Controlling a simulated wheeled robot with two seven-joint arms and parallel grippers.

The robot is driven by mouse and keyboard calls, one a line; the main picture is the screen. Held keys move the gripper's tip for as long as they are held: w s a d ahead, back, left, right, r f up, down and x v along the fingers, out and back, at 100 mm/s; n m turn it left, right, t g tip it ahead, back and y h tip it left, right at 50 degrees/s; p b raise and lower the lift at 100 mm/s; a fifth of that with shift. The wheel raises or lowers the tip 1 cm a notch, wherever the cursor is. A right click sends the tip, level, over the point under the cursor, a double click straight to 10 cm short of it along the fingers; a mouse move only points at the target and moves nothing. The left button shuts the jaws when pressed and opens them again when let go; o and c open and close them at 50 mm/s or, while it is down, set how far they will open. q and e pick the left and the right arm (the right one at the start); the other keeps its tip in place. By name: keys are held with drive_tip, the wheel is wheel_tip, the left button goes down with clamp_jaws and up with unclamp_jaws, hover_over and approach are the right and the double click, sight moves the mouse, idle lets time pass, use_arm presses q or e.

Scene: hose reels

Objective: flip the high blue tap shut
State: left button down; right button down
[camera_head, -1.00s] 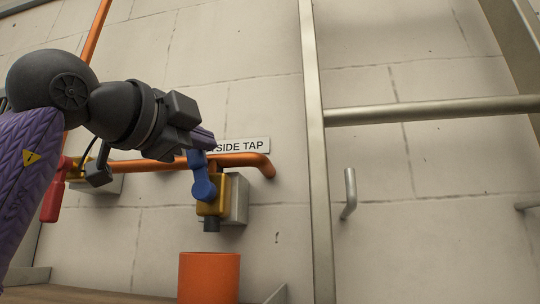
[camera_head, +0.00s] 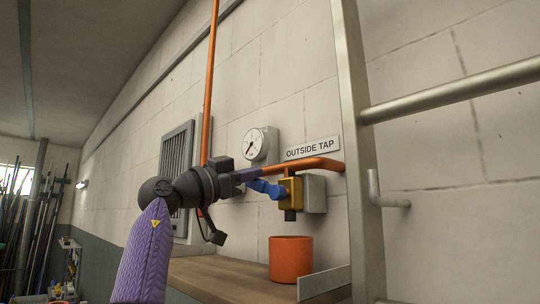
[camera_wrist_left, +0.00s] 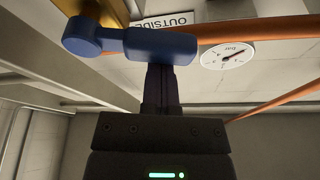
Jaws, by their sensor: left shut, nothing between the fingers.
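The blue tap lever (camera_head: 267,188) sits on a brass valve body (camera_head: 292,192) under the orange pipe, below the OUTSIDE TAP sign. In the head view the lever points left from the valve, tilted slightly up toward my gripper. My left gripper (camera_head: 254,175) is shut and empty, its fingertips at the lever's free end. In the left wrist view the blue lever (camera_wrist_left: 160,46) lies across the tips of my shut fingers (camera_wrist_left: 161,88); it appears to touch them, though the contact is not clear. My right gripper is not in view.
An orange bucket (camera_head: 291,259) stands on the wooden shelf (camera_head: 215,275) below the spout. A round gauge (camera_head: 256,145) and a grey louvred panel (camera_head: 177,160) are on the wall. A metal ladder (camera_head: 362,150) stands to the right.

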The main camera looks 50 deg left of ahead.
use_arm(q)
drive_tip(key=shift+a+f, duration=0.5)
drive_tip(key=shift+f, duration=0.35)
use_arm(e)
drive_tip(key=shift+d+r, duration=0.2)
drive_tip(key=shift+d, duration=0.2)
use_arm(q)
drive_tip(key=shift+f, duration=0.15)
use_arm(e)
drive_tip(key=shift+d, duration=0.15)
